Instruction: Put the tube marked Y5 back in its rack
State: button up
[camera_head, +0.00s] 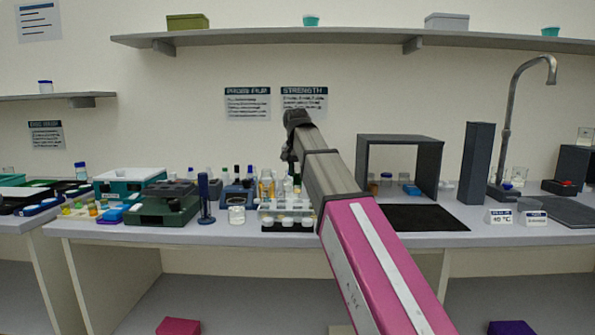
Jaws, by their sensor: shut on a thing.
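My arm reaches over the bench from the lower right, and my gripper (289,157) is above a light rack (272,209) with several tubes and white-capped items. The gripper is small and dark, seen partly behind my arm. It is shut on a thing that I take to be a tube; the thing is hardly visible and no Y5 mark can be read. Amber-topped tubes (267,187) stand at the rack's left part, just below the gripper. My arm hides part of the rack's right side. No label on the rack is legible.
Left of the rack stand a beaker (236,211), a dark blue upright device (205,198) and a dark green block (163,204). A blue rack with bottles (236,195) is behind. On the right are a dark open frame (397,139), a black mat (424,218) and a dark column (477,165).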

aim_at(297, 192)
jog(key=shift+f, duration=0.15)
jog(key=shift+f, duration=4.35)
jog(key=shift+f, duration=0.35)
jog(key=o, duration=1.1)
jog(key=shift+c, duration=0.2)
jog(key=r, duration=0.3)
jog(key=s+r, duration=0.1)
jog(key=r, duration=0.6)
jog(key=shift+s+a+r, duration=0.15)
jog(key=shift+s+r, duration=0.15)
jog(key=shift+r, duration=0.05)
